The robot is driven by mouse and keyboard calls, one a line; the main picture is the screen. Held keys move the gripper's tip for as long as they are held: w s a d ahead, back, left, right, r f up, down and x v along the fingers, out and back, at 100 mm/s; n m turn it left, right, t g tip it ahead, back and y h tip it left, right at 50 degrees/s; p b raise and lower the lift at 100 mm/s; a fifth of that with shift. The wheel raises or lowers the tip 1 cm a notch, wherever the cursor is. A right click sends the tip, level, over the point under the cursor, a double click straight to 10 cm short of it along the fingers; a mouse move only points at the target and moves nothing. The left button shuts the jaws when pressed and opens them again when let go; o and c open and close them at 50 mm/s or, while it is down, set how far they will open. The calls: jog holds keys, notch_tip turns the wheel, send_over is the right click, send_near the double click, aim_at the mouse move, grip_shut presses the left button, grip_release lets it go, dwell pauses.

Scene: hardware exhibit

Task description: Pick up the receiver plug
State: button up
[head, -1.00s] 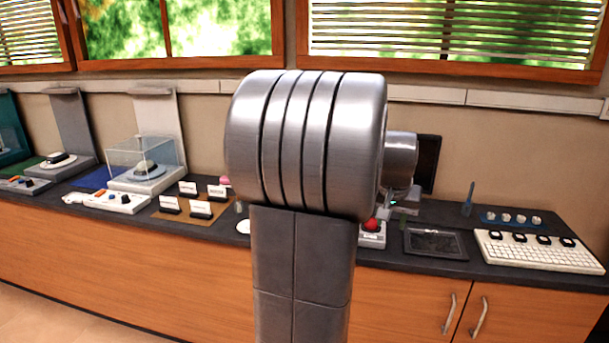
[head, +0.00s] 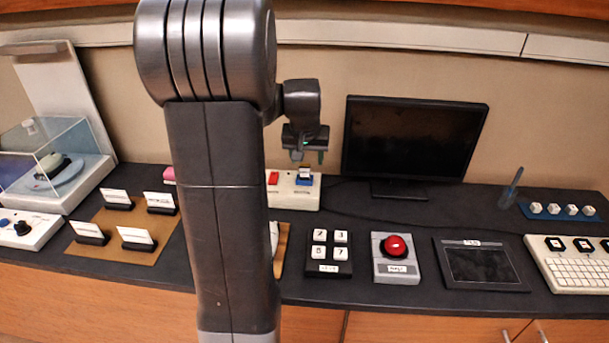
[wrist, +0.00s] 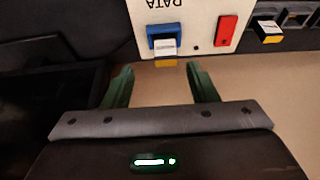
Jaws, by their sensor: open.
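A small plug with a white label and a yellow end (wrist: 165,47) sits at the blue socket (wrist: 163,30) of a white box (wrist: 198,12) marked DATA. I cannot read its label, so I cannot tell if it is the receiver plug. It also shows on the box in the head view (head: 305,171), just below my gripper (head: 308,156). In the wrist view my gripper (wrist: 161,80) is open and empty, its two green fingers apart, with the plug's yellow end lying just beyond and between the tips. A second plug with a yellow part (wrist: 268,30) shows at the right.
A red socket or block (wrist: 227,30) is beside the blue one. A dark monitor (head: 415,145) stands right of the white box. In front are a number keypad (head: 329,253) and a red button box (head: 397,260). A clear case (head: 40,165) is at the left.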

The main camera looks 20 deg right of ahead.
aim_at(305, 165)
jog(key=shift+w+f, duration=0.25)
jog(key=shift+w, duration=0.15)
jog(key=shift+w+f, duration=0.15)
jog(key=shift+f, duration=0.15)
jog(key=x, duration=0.4)
jog(key=shift+a+f, duration=0.2)
jog(key=shift+f, duration=0.05)
jog(key=c, duration=1)
